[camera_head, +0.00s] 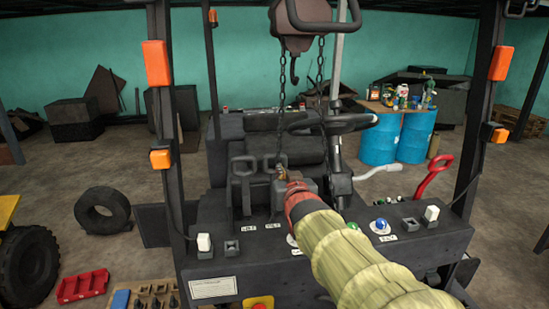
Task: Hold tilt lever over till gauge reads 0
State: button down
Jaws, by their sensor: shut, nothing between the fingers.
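My arm, in a pale yellow-green sleeve with a red wrist, reaches up from the bottom right over the forklift's dark console (320,238). My gripper (282,172) is at its far end, shut, in front of the seat area. It holds nothing; its fingertips are small and partly lost against the dark parts behind. White-knobbed switches stand on the console at the left (204,242) and right (431,214). A blue knob (380,225) sits in a pale ring right of my wrist. I cannot tell which part is the tilt lever. No gauge reading is legible; my arm hides part of the console.
A hook and chain hang from a hoist (302,22) above my gripper. A steering wheel (331,123) is behind. A red-handled lever (433,175) rises at the right. Dark posts with orange lamps (156,63) flank the console. Blue drums (380,140) stand farther back.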

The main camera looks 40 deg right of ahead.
aim_at(273, 156)
jog(key=shift+w, duration=0.1)
jog(key=p+x, duration=0.3)
jog(key=x, duration=1.1)
jog(key=shift+w+d+r+p, duration=0.15)
jog(key=shift+w+p, duration=0.15)
jog(key=shift+p, duration=0.1)
jog(key=w+d+g, duration=0.1)
jog(key=w+d, duration=0.4)
jog(key=w, duration=0.3)
jog(key=shift+y+b, duration=0.3)
jog(key=shift+y, duration=0.1)
